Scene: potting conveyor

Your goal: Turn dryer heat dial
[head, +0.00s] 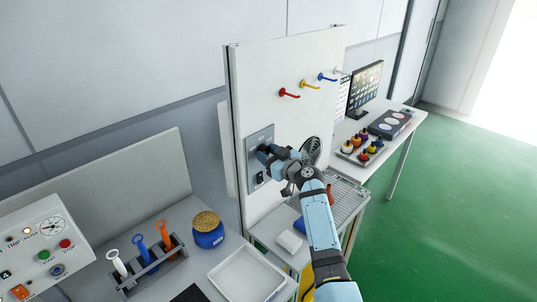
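A grey control plate (254,140) is mounted on the white upright panel (260,80). A small black switch (260,177) shows on its lower part. My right gripper (265,151) is at the middle of this plate, its dark fingertips against or very close to it. The heat dial cannot be made out; the gripper covers that part of the plate. The fingers are too small and overlapped to show whether they hold anything. My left gripper is out of view.
Red (289,93), yellow (310,84) and blue (327,77) hooks stick out above. A round vent (311,150) is right of the plate. Below are a wire rack (347,193), a blue jar (207,230), a white tray (246,275) and a tool rack (150,272). Green floor lies right.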

